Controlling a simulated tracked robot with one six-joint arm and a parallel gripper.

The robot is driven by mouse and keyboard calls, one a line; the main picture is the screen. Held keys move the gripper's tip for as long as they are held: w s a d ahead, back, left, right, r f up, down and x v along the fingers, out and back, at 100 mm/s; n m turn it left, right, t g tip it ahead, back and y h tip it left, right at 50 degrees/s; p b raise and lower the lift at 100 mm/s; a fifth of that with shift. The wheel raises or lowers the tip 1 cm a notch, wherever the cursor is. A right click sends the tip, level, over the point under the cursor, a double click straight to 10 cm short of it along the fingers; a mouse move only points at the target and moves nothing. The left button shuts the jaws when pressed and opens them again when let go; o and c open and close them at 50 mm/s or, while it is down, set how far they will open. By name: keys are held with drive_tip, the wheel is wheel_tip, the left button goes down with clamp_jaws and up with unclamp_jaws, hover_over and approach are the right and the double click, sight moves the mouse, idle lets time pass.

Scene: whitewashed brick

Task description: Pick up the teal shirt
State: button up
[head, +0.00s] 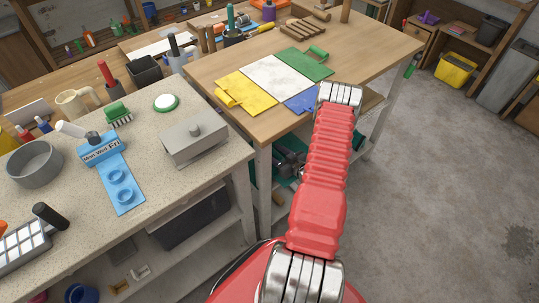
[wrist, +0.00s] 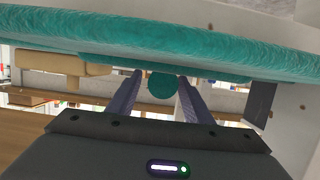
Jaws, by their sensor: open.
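A broad teal cloth, which looks like the teal shirt (wrist: 70,41), stretches across the top of the wrist view. A rounded teal lump (wrist: 160,86) shows between the fingers of my gripper (wrist: 160,75). I cannot tell whether the lump is part of the shirt or touches the fingers. The two dark fingers stand apart, close below the cloth in the picture. In the head view, teal patches show low under the wooden table, partly hidden behind my red arm. The rest of the shirt is out of sight there.
The wooden table (head: 390,48) carries yellow (head: 249,92), white, green (head: 305,64) and blue pieces. A speckled counter (head: 70,200) at left holds a grey pot (head: 34,164) and a metal box (head: 194,139). The concrete floor (head: 450,180) at right is clear.

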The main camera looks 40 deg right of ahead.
drive_tip(key=shift+c, duration=0.4)
clamp_jaws()
idle(0.4)
